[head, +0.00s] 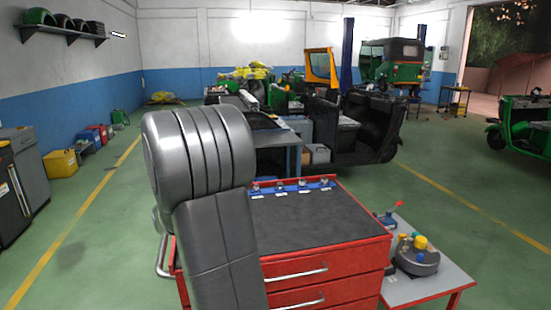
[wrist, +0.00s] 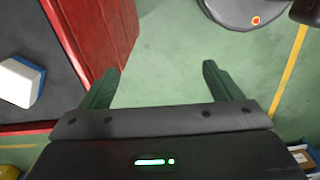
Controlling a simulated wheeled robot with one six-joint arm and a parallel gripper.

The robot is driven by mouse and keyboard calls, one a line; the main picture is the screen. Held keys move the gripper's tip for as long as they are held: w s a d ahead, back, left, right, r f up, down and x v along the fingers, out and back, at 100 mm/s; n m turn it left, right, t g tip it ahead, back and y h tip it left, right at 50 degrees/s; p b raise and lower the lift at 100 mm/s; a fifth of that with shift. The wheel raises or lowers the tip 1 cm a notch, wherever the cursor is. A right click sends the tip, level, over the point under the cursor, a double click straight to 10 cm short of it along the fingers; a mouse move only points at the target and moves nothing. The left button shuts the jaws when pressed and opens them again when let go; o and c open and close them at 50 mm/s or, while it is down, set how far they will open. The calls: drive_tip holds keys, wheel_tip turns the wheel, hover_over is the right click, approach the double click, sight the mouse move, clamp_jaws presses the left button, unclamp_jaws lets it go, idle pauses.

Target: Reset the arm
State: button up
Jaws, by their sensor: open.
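My gripper (wrist: 160,85) shows in the wrist view with its two dark green fingers spread wide apart. It is open and nothing is between the fingers; green floor shows through the gap. The side of the red tool cabinet (wrist: 90,30) is close by on the left of the fingers. In the head view my grey arm stands up in front of the cabinet (head: 315,220), bent at the top, and my gripper is hidden there.
The cabinet's dark top carries a blue rail (head: 300,188) with several small items. A low grey table (head: 425,280) with a round grey object (head: 416,262) stands right of it. A dark rickshaw body (head: 350,125) stands behind. Green floor is free at left.

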drive_tip(key=w+d+f+m, duration=0.1)
drive_tip(key=d+f+m, duration=0.1)
drive_tip(key=m, duration=0.1)
drive_tip(key=w+d+f+m+p, duration=0.1)
drive_tip(key=shift+w+d+m, duration=0.3)
drive_tip(key=shift+d, duration=0.05)
drive_tip(key=shift+r, duration=0.1)
